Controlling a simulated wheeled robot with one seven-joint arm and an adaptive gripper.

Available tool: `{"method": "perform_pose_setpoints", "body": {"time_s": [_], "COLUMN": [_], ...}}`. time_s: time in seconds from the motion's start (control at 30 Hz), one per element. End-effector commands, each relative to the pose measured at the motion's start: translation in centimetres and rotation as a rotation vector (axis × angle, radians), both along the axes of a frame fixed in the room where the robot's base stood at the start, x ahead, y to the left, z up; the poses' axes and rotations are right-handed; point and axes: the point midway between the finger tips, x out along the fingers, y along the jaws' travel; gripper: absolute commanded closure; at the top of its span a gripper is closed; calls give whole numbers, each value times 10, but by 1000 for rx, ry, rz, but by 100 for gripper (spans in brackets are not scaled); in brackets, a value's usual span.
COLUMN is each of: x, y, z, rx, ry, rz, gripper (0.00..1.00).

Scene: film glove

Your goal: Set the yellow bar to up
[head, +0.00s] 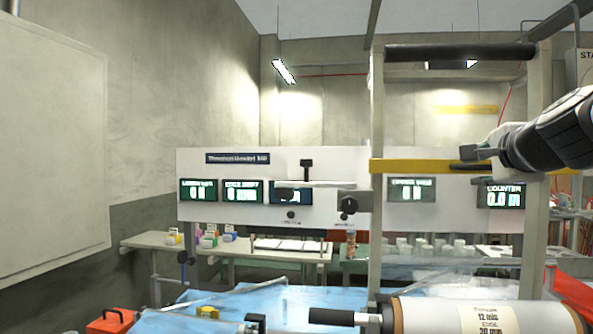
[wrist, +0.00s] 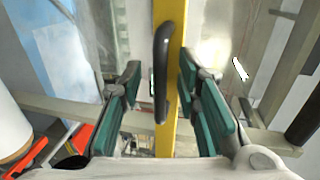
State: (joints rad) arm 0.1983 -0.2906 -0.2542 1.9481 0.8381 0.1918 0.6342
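The yellow bar (head: 415,165) runs level across the metal frame, at mid height between its uprights. A black handle (head: 466,167) sits on the bar near its right part. In the wrist view the yellow bar (wrist: 180,25) runs up the picture, with the dark handle (wrist: 163,62) along its left side. My gripper (head: 480,153) is at the handle's height, reaching in from the right. In the wrist view its two teal fingers (wrist: 158,88) stand apart, one on each side of the bar and handle, with gaps visible. I cannot tell whether the handle lies fully between the fingertips.
The frame's left upright (head: 376,220) and right upright (head: 536,190) flank the bar, with a dark padded top rail (head: 460,52) above. A white panel with displays (head: 240,175) stands behind. A large labelled roll (head: 480,316) lies below. Space between bar and top rail looks clear.

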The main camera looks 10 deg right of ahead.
Motion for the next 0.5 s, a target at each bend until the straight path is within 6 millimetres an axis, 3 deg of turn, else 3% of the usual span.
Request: {"method": "perform_pose_setpoints", "body": {"time_s": [0.33, 0.37, 0.5], "x": [4, 4, 4], "y": [-1, -1, -1], "z": [-1, -1, -1], "rx": [-1, -1, -1], "ry": [0, 1, 1], "rz": [0, 0, 0], "gripper": [70, 72, 100]}}
